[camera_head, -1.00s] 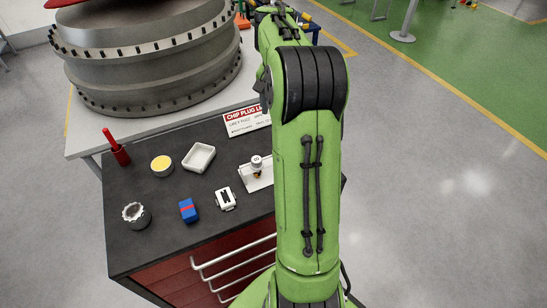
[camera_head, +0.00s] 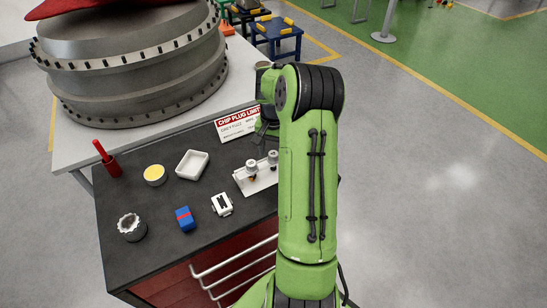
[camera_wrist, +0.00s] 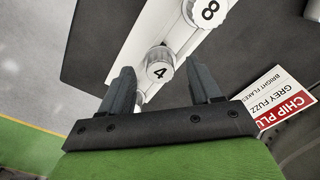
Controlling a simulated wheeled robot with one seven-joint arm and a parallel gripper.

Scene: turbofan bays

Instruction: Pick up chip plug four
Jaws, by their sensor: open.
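My gripper (camera_wrist: 161,66) is open, with one dark finger to each side of the plug in the picture; I cannot tell the gap in depth. Plug eight (camera_wrist: 207,10) is farther up the same rack. Part of another cap shows low by the left finger.
The dark cart top (camera_head: 160,205) also holds a white tray (camera_head: 192,165), a yellow-topped tin (camera_head: 154,175), a blue block (camera_head: 185,218), a white part (camera_head: 222,204), a ridged cap (camera_head: 131,227) and a red tool (camera_head: 106,160). A sign (camera_head: 238,124) stands behind the rack.

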